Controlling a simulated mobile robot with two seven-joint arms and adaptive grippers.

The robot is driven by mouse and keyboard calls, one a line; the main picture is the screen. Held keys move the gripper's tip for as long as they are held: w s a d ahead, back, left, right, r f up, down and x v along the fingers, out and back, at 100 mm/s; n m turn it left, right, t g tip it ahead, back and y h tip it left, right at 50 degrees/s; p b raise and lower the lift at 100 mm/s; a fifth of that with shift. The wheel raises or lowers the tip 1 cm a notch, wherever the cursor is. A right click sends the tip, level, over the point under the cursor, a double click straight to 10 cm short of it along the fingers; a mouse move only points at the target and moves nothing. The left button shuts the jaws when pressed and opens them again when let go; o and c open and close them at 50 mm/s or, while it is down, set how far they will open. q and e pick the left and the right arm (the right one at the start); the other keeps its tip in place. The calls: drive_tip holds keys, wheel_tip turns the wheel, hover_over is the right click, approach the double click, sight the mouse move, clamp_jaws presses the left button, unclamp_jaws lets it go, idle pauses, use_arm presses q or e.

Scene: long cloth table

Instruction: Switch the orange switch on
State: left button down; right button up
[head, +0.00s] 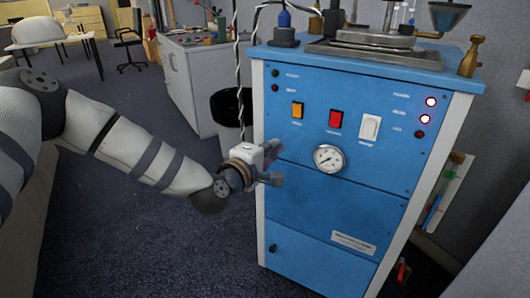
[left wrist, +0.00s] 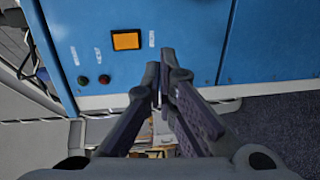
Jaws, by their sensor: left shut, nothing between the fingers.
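The orange switch (head: 297,110) is on the upper left of the blue machine front (head: 335,210) in the head view. It also shows at the top of the left wrist view (left wrist: 126,40), in a dark frame. My left gripper (head: 276,164) is in front of the machine's left edge, below and left of the switch. Its fingers are together and empty, and in the left wrist view their tips (left wrist: 164,65) appear below and right of the switch, apart from it. My right gripper is not in view.
A red switch (head: 335,119), a white switch (head: 369,127) and a round gauge (head: 328,158) share the panel. Two small indicator lamps (left wrist: 94,80) sit near the orange switch. A black bin (head: 230,108) stands behind. Open carpet (head: 140,240) lies left of the machine.

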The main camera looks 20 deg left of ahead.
use_arm(q)
drive_tip(key=s, duration=0.2)
drive_tip(key=shift+s+a+f, duration=0.1)
drive_tip(key=shift+s+a, duration=0.15)
drive_tip(key=shift+s, duration=0.15)
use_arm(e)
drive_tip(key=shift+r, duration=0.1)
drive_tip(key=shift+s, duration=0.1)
